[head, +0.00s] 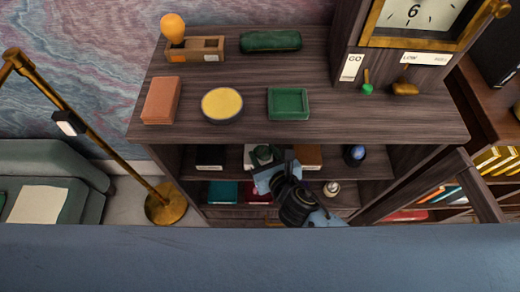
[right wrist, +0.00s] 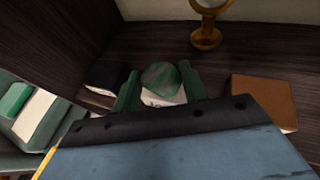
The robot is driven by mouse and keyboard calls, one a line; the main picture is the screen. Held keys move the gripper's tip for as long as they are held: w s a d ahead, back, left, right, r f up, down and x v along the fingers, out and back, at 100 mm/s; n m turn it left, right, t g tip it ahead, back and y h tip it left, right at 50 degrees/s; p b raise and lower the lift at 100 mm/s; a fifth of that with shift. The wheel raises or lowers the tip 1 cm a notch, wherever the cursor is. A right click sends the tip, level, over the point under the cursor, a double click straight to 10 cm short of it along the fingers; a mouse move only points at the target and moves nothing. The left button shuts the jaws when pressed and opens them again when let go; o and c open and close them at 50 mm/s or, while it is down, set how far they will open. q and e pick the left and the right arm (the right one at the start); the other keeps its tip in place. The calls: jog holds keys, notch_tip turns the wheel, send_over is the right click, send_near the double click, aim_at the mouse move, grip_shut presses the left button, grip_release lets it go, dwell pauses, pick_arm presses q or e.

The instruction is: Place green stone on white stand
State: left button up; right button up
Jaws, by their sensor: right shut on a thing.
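The green stone (right wrist: 161,79) is a rounded, mottled piece between the two green fingers of my right gripper (right wrist: 160,88), which is shut on it. In the head view my right gripper (head: 262,158) reaches into the upper open shelf under the desk top, and its fingers mostly hide the stone. A white piece with dark marks (right wrist: 163,98) shows just below the stone in the right wrist view. It may be the white stand, but I cannot tell whether the stone touches it. My left gripper is not in view.
A dark box (right wrist: 104,76) and a brown box (right wrist: 263,97) flank the gripper on the shelf. A blue ball (head: 355,153) is farther right. The desk top (head: 345,122) above holds a green tray (head: 289,103), a yellow-topped round dish (head: 222,104) and a clock (head: 415,22).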

aim_at(260, 153)
jog(key=shift+w+a, duration=0.4)
jog(key=shift+w, duration=0.45)
jog(key=f, duration=0.1)
jog(key=b, duration=0.1)
jog(key=w+f, duration=0.1)
jog(key=shift+a+f, duration=0.25)
jog(key=shift+f, duration=0.1)
jog(key=shift+f+b, duration=0.35)
jog(key=shift+f, duration=0.1)
jog(key=shift+f, duration=0.15)
jog(key=o, duration=1)
jog(key=shift+o, duration=0.2)
